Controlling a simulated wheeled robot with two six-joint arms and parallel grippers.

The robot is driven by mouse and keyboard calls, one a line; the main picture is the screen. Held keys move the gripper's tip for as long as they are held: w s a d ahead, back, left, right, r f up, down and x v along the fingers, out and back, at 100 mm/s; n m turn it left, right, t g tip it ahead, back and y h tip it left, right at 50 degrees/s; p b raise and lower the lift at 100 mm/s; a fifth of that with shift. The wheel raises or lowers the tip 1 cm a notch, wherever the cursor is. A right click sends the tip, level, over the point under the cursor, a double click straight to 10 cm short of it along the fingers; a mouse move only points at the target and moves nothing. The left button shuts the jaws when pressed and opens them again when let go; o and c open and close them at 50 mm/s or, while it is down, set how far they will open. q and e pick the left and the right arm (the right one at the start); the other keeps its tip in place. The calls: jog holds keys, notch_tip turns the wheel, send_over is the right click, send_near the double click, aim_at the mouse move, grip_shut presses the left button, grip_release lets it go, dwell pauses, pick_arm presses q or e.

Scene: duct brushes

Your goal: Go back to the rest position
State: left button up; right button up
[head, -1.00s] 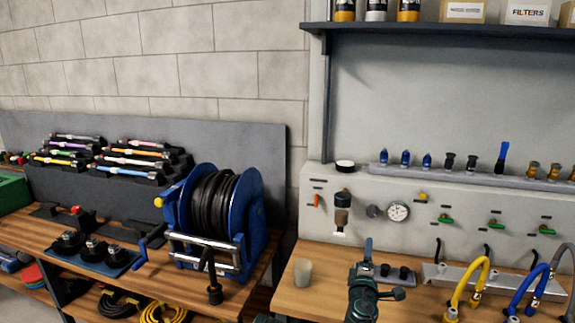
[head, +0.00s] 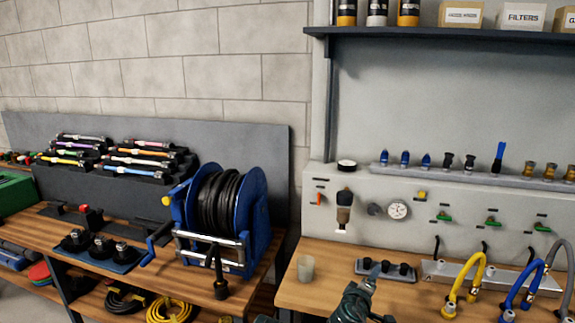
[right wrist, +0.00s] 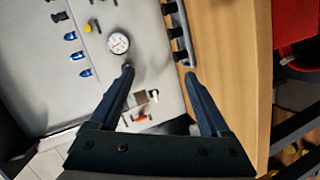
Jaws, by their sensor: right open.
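My right gripper (head: 368,284) is at the bottom of the head view, over the front of the right-hand bench (head: 330,292). It appears just in front of a small grey tray (head: 408,276) with dark round sockets. In the right wrist view my right gripper (right wrist: 159,72) has its two fingers well apart. Nothing is held between them. Bench wood and the pale panel show beyond the fingers. My left gripper is not visible in the head view.
A translucent cup (head: 305,268) stands left of the tray. Yellow (head: 470,275) and blue (head: 520,288) hoses arch at right. A blue hose reel (head: 255,205) stands on the left bench. A panel with a gauge (head: 397,210) rises behind; a shelf (head: 440,36) hangs above.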

jog(key=s+a+f+m+g+y, duration=0.1)
jog(key=s+a+f+g+y, duration=0.1)
jog(key=s+a+f+g, duration=0.2)
jog(key=s+a+f+m+g+y+p, duration=0.1)
jog(key=s+a+f+m+g+y, duration=0.1)
jog(key=s+a+f+g, duration=0.2)
jog(key=s+a+f+m+g+y+p, duration=0.1)
jog(key=s+a+f+g, duration=0.3)
jog(key=s+a, duration=0.4)
jog(key=s+y, duration=0.1)
jog(key=s, duration=0.4)
jog(key=shift+s+a+f+m+g, duration=0.3)
jog(key=shift+s+m+g, duration=0.05)
jog(key=shift+m+g, duration=0.05)
dwell(1.3)
